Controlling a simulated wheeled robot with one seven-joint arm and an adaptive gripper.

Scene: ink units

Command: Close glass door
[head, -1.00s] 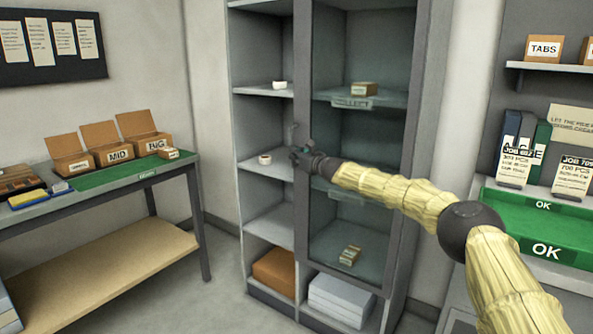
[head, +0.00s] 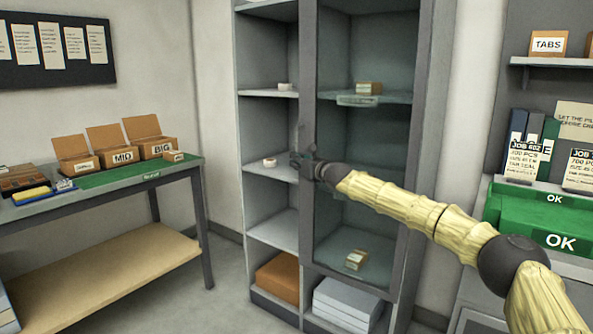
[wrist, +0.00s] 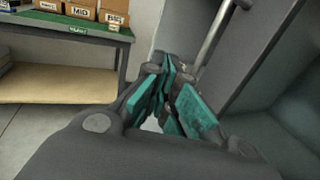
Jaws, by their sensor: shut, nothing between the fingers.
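The glass door (head: 364,218) has a grey frame and a see-through pane. It stands across the right column of the tall grey cabinet (head: 243,160); I cannot tell whether it sits fully flush. My gripper (head: 299,159) is at the door's left edge, about mid-height, in front of the divider between the columns. In the wrist view my gripper (wrist: 174,88) has its teal finger pads together, with nothing held. A metal bar handle (wrist: 213,38) rises just beyond the fingertips in that view. Whether the fingers touch the handle or door is unclear.
The left column has open shelves with small white items and a brown box (head: 279,277) at the bottom. A workbench (head: 120,181) with labelled cartons stands at left. Green OK bins (head: 545,215) stand at right. Bare floor lies between workbench and cabinet.

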